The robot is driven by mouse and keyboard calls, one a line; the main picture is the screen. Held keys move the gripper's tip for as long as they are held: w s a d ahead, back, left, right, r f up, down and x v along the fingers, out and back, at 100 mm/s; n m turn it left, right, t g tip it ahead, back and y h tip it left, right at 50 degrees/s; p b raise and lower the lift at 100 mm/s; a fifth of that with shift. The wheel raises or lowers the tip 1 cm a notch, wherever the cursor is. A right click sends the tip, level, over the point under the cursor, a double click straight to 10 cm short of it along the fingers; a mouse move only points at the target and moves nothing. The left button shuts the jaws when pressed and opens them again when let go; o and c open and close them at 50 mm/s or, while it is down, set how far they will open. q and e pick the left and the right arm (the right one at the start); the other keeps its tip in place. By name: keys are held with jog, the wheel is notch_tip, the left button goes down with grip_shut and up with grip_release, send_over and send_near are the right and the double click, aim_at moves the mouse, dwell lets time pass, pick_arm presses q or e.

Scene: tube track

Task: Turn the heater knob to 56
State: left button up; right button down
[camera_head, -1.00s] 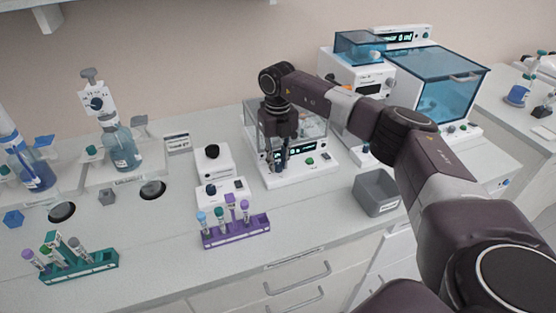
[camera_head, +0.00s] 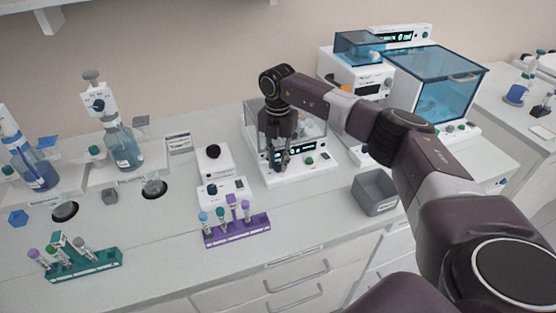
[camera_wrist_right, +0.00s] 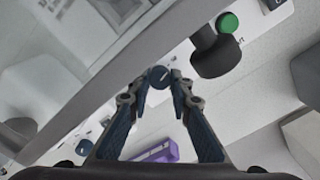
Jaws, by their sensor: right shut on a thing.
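The heater (camera_head: 318,165) is a white unit with a clear-walled box on top and a lit green display (camera_head: 303,153) on its front, whose digits are too small to read. My right gripper (camera_head: 280,165) points down in front of it. In the right wrist view, its two dark blue fingers (camera_wrist_right: 160,78) are closed on the round, dark blue heater knob (camera_wrist_right: 159,74), which has a white pointer line. The fingers hide the knob's sides. A green button (camera_wrist_right: 228,23) sits beside the knob. My left gripper is not in view.
A purple tube rack (camera_head: 238,232) and a small white device (camera_head: 213,162) are to the left. A teal rack (camera_head: 85,267) is at the front left. A blue-lidded machine (camera_head: 440,90) stands behind right.

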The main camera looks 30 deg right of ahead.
aim_at(278, 164)
jog(key=shift+w+r+m, duration=0.15)
jog(key=shift+r+m, duration=0.05)
jog(key=shift+m, duration=0.3)
jog(key=c, duration=2.1)
grip_release()
jog(key=o, duration=0.4)
jog(key=shift+f, duration=0.1)
jog(key=shift+c, duration=0.2)
notch_tip(278, 164, up, 12)
